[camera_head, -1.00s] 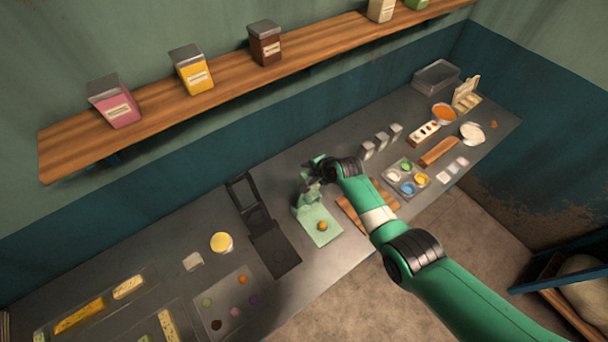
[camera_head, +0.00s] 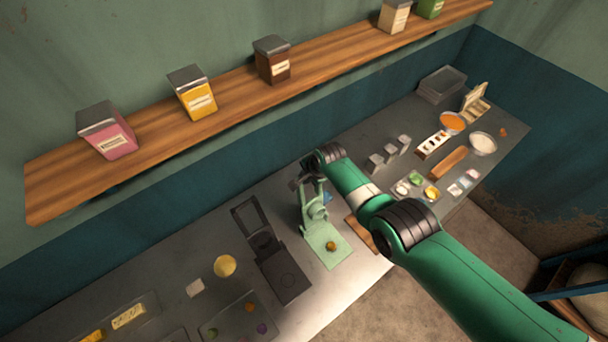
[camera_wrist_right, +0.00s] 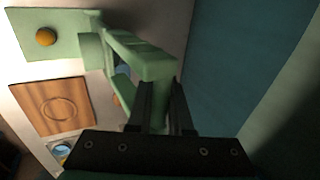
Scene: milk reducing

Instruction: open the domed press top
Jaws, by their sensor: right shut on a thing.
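The pale green press (camera_head: 326,245) stands on the counter in the middle of the head view, its flat base toward the front with a small orange-brown ball (camera_head: 331,246) on it. Its green top (camera_head: 313,200) stands raised at the back of the base. My right gripper (camera_head: 306,184) is at the upper end of this top. In the right wrist view, the gripper's dark fingers (camera_wrist_right: 163,100) are shut on the green frame of the top (camera_wrist_right: 146,58). The dome itself cannot be made out. My left gripper is not in view.
A black press (camera_head: 279,271) with its frame raised stands just left of the green one. A wooden board (camera_head: 361,234) lies to the right, partly behind my arm. A wooden shelf (camera_head: 235,98) with jars runs along the wall behind. Small grey blocks (camera_head: 390,150) stand back right.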

